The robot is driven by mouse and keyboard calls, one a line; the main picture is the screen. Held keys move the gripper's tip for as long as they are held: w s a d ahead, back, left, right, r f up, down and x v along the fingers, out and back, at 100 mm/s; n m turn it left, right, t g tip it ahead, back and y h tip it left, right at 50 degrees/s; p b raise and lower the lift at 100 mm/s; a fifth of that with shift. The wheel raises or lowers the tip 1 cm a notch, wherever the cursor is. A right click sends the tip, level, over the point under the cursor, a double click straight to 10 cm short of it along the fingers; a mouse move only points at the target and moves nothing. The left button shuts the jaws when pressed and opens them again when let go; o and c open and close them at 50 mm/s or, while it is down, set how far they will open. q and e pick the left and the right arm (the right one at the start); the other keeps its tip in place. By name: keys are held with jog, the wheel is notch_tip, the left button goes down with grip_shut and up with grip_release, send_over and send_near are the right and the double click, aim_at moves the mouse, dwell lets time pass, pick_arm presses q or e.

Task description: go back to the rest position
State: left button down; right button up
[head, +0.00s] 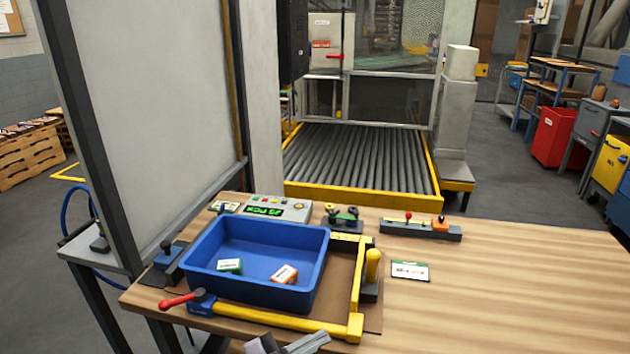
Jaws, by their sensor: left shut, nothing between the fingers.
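My left gripper (290,345) shows only in part at the bottom edge of the head view, just in front of the table's front edge area. It is shut and holds nothing. Most of it and its arm are cut off by the frame. It is apart from the blue bin (254,235), which stands on the table beyond it. My right gripper is not in view.
The wooden table (520,290) is clear on the right. A yellow frame (280,322) with a red-handled clamp (178,301) borders the bin. In the bin lie a green-and-white box (229,266) and an orange-and-white box (284,274). A roller conveyor (360,165) stands behind.

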pick_arm(q)
jog(key=s+a+f+n+t+y, duration=0.1)
jog(key=s+a+f+n+y, duration=1.4)
jog(key=a, duration=0.5)
jog(key=shift+s+f+n, duration=0.45)
jog(key=shift+s+n, duration=0.15)
jog(key=shift+s, duration=0.45)
